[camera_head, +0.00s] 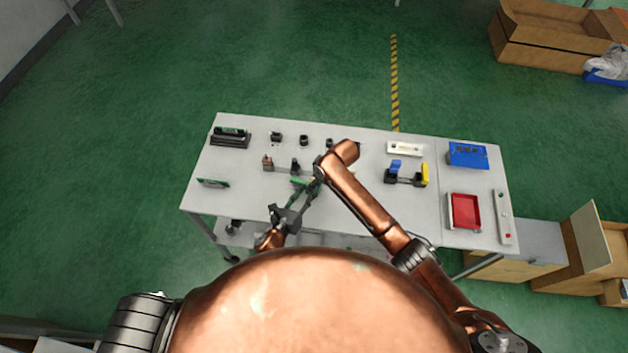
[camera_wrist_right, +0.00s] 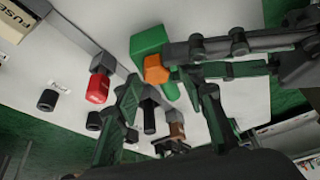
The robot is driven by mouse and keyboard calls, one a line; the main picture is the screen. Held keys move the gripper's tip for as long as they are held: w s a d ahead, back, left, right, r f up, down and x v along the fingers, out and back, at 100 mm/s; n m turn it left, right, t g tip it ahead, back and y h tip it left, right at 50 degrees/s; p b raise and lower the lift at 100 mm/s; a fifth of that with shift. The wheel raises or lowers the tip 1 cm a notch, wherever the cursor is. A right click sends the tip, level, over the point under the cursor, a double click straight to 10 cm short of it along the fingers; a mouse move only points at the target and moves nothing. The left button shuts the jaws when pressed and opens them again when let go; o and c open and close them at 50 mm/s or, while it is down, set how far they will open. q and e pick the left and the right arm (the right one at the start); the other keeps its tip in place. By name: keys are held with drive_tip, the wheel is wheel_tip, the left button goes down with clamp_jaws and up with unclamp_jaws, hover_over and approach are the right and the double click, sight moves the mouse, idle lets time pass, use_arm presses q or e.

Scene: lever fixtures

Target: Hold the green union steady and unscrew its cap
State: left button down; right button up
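The green union (camera_wrist_right: 150,41) has an orange cap (camera_wrist_right: 157,69) and sits at the top middle of the right wrist view. In the head view the union (camera_head: 298,183) is a small green shape near the table's middle, partly covered. My left gripper (camera_head: 306,193) reaches the union from the front left. In the right wrist view its fingers come in from the right and overlap the union; whether they clamp it is unclear. My right gripper (camera_wrist_right: 166,95) is open, its fingers apart below the orange cap. In the head view my right arm hides most of this gripper.
A red-capped fitting (camera_wrist_right: 98,87) stands left of the union, with several black knobs (camera_wrist_right: 47,100) nearby. On the table are a blue-and-yellow lever fixture (camera_head: 406,175), a red tray (camera_head: 464,211) and a blue box (camera_head: 467,154). The table's front left is mostly clear.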

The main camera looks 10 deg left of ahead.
drive_tip(key=shift+o, duration=0.5)
drive_tip(key=shift+s+d+f, duration=0.1)
drive_tip(key=shift+d+f, duration=0.1)
drive_tip(key=shift+f, duration=0.05)
drive_tip(key=shift+r, duration=1.6)
drive_tip(key=shift+a+m+t, duration=0.2)
drive_tip(key=shift+m+t, duration=0.1)
drive_tip(key=shift+m, duration=0.5)
drive_tip(key=m+t+h, duration=0.1)
drive_tip(key=m, duration=0.3)
drive_tip(key=shift+s+a, duration=0.1)
drive_tip(key=m+t+h, duration=0.1)
drive_tip(key=m, duration=0.2)
drive_tip(key=shift+m+h, duration=0.6)
drive_tip(key=shift+m, duration=0.5)
